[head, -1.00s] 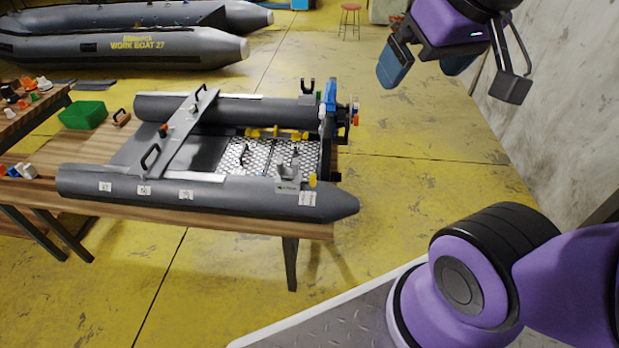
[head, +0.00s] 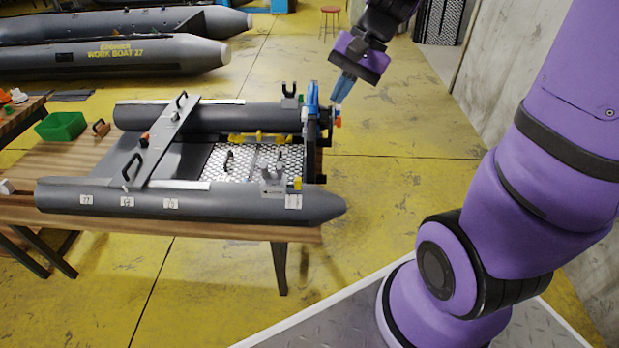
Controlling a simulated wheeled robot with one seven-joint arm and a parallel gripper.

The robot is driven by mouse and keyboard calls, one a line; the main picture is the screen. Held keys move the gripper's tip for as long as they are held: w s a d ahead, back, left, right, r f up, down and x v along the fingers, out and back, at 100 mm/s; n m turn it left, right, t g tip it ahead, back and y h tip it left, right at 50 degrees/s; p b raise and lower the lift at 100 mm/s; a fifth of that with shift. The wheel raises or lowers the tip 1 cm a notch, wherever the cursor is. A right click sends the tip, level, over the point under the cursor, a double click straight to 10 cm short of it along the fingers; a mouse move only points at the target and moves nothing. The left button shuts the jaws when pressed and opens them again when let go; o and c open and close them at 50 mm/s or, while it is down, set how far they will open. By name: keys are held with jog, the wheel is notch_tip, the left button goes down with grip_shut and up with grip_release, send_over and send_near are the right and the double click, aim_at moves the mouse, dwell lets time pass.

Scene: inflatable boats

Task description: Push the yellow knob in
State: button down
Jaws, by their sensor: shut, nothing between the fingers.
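The grey inflatable boat (head: 240,205) lies on a wooden table. A small yellow piece (head: 298,183) stands on its near tube, close to the pointed end. More yellow parts (head: 236,139) lie along the inner side of the far tube. A cluster of small coloured knobs (head: 337,119) sits on the outer side of the dark transom at the right end; I cannot tell which piece is the task's yellow knob. My gripper (head: 341,94) is shut and empty, with its blue fingers pointing down. It appears just above and right of the transom, apparently clear of the knobs.
A blue upright part (head: 312,97) rises at the transom near my gripper. A black bracket (head: 290,90) stands on the far tube. A green bin (head: 61,126) is on the table's left. Open yellow floor (head: 400,130) lies right of the boat.

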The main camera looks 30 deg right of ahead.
jog(key=w+d+f+m+y, duration=0.1)
jog(key=w+d+f+m, duration=0.15)
jog(key=f, duration=0.25)
jog(key=w+d+f+m+t+y, duration=0.1)
jog(key=w+f+m+y, duration=0.1)
jog(key=w+f+m, duration=0.15)
jog(key=w+d+f+m+y, duration=0.1)
jog(key=w+d+f+m, duration=0.15)
jog(key=f, duration=0.35)
jog(key=m+t, duration=0.4)
jog(key=m, duration=0.4)
send_near(298, 179)
jog(key=s+d, duration=0.3)
jog(key=d, duration=0.3)
jog(key=shift+y, duration=0.4)
jog(key=x, duration=0.9)
jog(key=shift+s+d+f, duration=0.1)
jog(key=shift+d+f, duration=0.05)
jog(key=shift+f, duration=0.05)
jog(key=a, duration=0.1)
jog(key=w+a, duration=0.1)
jog(key=shift+w+a, duration=0.55)
jog(key=shift+a, duration=0.15)
jog(key=shift+w+a, duration=0.3)
jog(key=shift+a, duration=0.25)
jog(key=shift+w+a, duration=0.3)
jog(key=shift+a, duration=0.25)
